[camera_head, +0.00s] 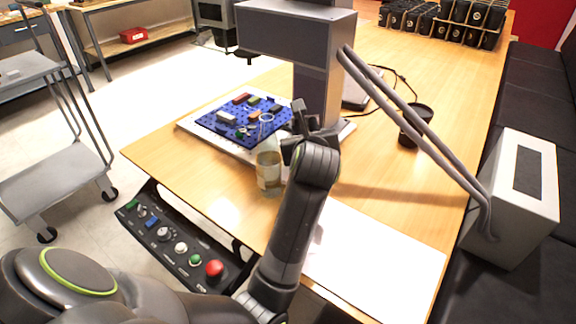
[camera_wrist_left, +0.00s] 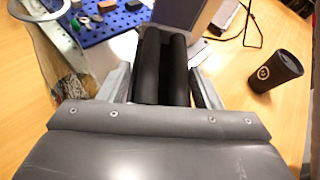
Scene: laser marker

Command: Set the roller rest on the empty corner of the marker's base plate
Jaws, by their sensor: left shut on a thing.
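The roller rest (camera_wrist_left: 151,68), two black parallel rollers, is held between the fingers of my left gripper (camera_wrist_left: 162,88) in the left wrist view. In the head view my left gripper (camera_head: 306,136) is above the table, near the front right part of the marker's base plate (camera_head: 189,126); the roller rest is hard to make out there. The blue board also shows in the left wrist view (camera_wrist_left: 118,24). The arm hides part of the plate's right side. My right gripper is out of view.
A clear bottle (camera_head: 269,170) stands in front of the plate, close to my left gripper. The grey marker column (camera_head: 317,92) rises behind. A black cup (camera_head: 416,122) stands to the right. A white sheet (camera_head: 375,255) lies in front. A control panel (camera_head: 175,240) hangs at the front edge.

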